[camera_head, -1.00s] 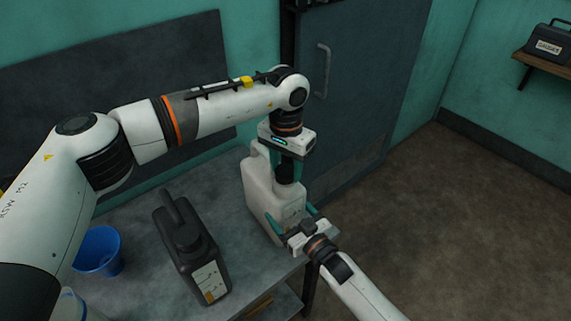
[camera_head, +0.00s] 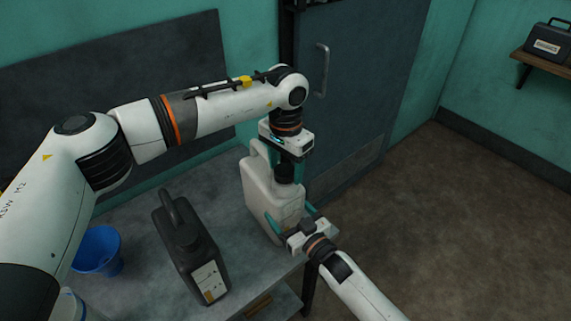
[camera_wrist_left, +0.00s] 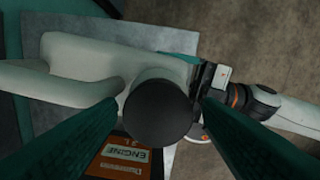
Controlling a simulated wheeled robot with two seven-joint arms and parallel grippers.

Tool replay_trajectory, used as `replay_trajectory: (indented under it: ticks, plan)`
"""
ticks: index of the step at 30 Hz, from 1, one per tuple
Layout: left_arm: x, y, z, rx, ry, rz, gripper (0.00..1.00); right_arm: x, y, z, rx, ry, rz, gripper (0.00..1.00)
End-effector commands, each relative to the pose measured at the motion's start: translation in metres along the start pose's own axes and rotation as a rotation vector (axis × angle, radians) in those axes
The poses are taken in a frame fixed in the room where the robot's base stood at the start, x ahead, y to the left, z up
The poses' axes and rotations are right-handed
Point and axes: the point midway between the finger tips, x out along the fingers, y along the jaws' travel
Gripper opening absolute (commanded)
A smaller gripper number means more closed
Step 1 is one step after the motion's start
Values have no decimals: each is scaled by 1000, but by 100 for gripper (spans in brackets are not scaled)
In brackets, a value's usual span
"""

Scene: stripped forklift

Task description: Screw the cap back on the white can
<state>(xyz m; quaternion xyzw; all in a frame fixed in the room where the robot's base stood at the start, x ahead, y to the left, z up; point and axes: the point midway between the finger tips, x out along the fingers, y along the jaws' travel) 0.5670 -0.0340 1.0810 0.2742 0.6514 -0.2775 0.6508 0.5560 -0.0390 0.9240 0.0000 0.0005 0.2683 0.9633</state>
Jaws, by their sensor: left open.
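The white can (camera_head: 265,190) stands upright near the right edge of the grey table. The black cap (camera_head: 284,174) is at its neck; in the left wrist view it is a dark round disc (camera_wrist_left: 158,112). I cannot tell how far it is threaded. My left gripper (camera_head: 287,163) points straight down over the cap, open, with one teal finger on each side of it. In the wrist view a small gap shows beside the cap. My right gripper (camera_head: 290,222) has its teal fingers on opposite sides of the can's lower body, apparently clamped on it.
A dark grey canister (camera_head: 190,250) stands left of the white can, with a blue funnel-like vessel (camera_head: 98,250) further left. A closed door (camera_head: 350,80) rises behind the table. The floor to the right is clear.

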Motion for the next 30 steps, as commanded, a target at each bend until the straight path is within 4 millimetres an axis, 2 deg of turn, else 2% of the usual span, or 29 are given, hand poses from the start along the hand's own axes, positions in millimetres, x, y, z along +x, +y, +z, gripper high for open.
replay_trajectory:
  ticks: [1, 9, 12, 23, 26, 30]
  plan:
    - [-4, 8, 0, -12, -3, 13, 69, -2, -1, -1, -1, 1, -1, 20]
    - [-38, 6, 0, -10, -5, 13, 69, -2, -1, -2, 0, 4, -2, 20]
    - [-45, 5, 0, -8, -3, 9, 69, -2, -1, -2, 0, 4, -1, 20]
    - [-45, 3, 0, -28, -1, 5, 67, -1, 0, -2, 0, 5, 0, 20]
    - [-46, 2, 0, -107, -2, 4, 67, -1, 0, -2, 0, 5, 0, 20]
    - [-47, 2, 0, -326, -2, 4, 67, -1, 0, -2, -1, 5, 0, 20]
